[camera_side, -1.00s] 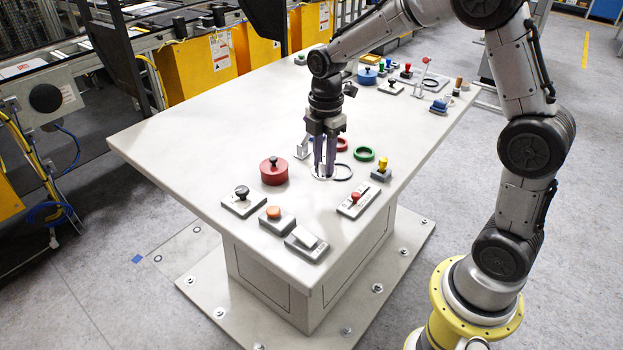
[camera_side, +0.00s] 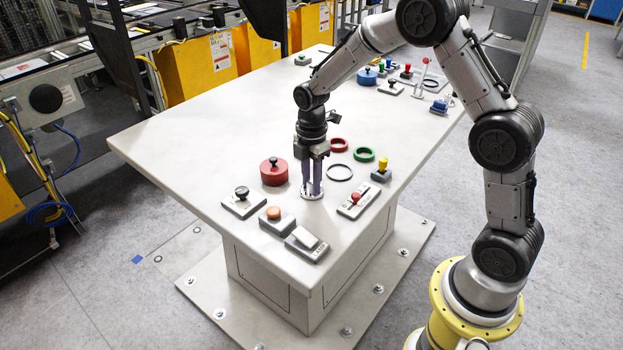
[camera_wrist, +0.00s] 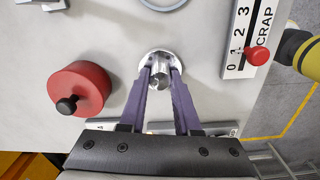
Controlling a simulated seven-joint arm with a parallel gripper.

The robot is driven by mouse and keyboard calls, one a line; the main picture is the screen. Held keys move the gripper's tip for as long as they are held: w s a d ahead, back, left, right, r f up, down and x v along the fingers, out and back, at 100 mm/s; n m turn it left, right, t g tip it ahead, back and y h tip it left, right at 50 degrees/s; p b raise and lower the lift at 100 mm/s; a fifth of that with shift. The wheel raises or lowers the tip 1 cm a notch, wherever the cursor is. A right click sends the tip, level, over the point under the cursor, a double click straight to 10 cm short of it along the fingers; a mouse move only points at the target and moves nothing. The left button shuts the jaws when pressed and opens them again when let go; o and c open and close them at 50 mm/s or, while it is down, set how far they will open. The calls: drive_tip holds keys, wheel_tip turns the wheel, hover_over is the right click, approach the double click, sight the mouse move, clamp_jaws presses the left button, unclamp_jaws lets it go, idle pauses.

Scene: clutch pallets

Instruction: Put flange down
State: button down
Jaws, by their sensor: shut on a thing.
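The flange (camera_side: 312,193) is a small silver disc with a raised hub, low at the table top between the red cylinder and the red-knobbed lever panel. My gripper (camera_side: 312,190) points straight down over it, its purple fingers shut on the hub. In the wrist view the flange (camera_wrist: 160,66) sits between the fingertips (camera_wrist: 160,76), its round rim showing around them. I cannot tell whether its underside touches the table.
A red cylinder with a black knob (camera_side: 273,172) stands close to the left. A lever panel (camera_side: 357,203) lies to the right. Several button boxes line the front edge. The table's left part (camera_side: 200,140) is clear.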

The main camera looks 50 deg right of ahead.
drive_tip(key=shift+f, duration=0.1)
drive_tip(key=c, duration=0.6)
unclamp_jaws()
drive_tip(key=s+a+r+m+t, duration=0.1)
drive_tip(key=s+r+m, duration=0.15)
drive_tip(key=r, duration=0.65)
drive_tip(key=s+a+r+m, duration=0.1)
drive_tip(key=s+r, duration=0.2)
drive_tip(key=r, duration=0.6)
drive_tip(key=s+m+t, duration=0.1)
drive_tip(key=s+m, duration=0.3)
drive_tip(key=s, duration=0.3)
drive_tip(key=s+a+m+t, duration=0.1)
drive_tip(key=s+m+t, duration=0.1)
drive_tip(key=s+m, duration=0.2)
drive_tip(key=s+a+r+m+t, duration=0.1)
drive_tip(key=s+m, duration=0.3)
drive_tip(key=s, duration=0.5)
drive_tip(key=shift+s+a+m+t, duration=0.2)
drive_tip(key=shift+s+m+t, duration=0.1)
drive_tip(key=shift+m, duration=0.05)
